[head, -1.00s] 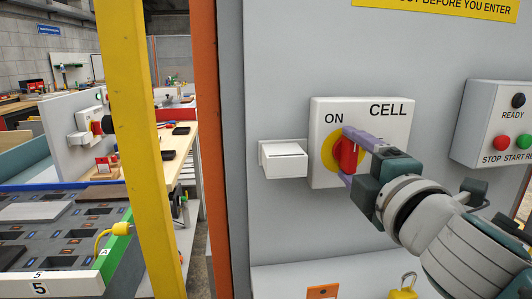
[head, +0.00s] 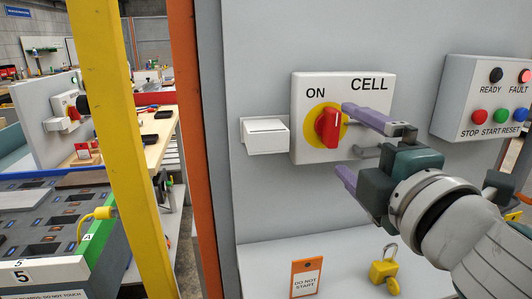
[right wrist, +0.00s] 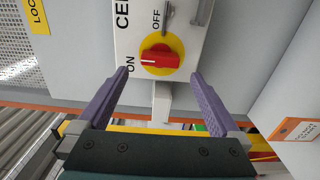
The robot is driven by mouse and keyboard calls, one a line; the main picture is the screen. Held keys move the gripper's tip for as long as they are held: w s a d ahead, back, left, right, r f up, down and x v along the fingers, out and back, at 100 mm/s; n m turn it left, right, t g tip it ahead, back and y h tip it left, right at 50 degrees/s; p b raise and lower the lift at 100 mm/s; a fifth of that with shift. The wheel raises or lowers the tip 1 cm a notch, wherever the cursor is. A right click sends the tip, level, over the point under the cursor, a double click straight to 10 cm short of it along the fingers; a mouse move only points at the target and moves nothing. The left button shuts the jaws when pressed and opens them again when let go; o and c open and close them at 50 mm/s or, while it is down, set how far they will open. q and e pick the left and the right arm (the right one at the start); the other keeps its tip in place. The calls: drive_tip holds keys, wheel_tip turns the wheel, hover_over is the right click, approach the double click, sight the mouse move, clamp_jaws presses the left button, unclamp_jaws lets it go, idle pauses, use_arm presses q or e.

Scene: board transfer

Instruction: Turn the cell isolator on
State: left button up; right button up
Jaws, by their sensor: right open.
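The cell isolator (head: 303,147) is a light box on the grey panel, marked ON and CELL. Its red handle (head: 330,127) on a yellow disc stands about upright, with a white mark at its top end, on the ON side. In the right wrist view the handle (right wrist: 160,60) lies across the picture, its white-marked end toward ON; OFF is at the top. My right gripper (head: 345,142) is open and empty, its fingers to the right of the handle and clear of it. My left gripper is not in view.
A white box (head: 265,136) sits left of the isolator. A button panel (head: 450,97) at right shows a red FAULT light (head: 525,76). A yellow padlock (head: 384,271) and a DO NOT START tag (head: 306,279) are below. A yellow post (head: 112,150) stands at left.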

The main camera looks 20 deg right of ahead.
drive_tip(key=shift+b+v, duration=0.35)
drive_tip(key=shift+v, duration=1.85)
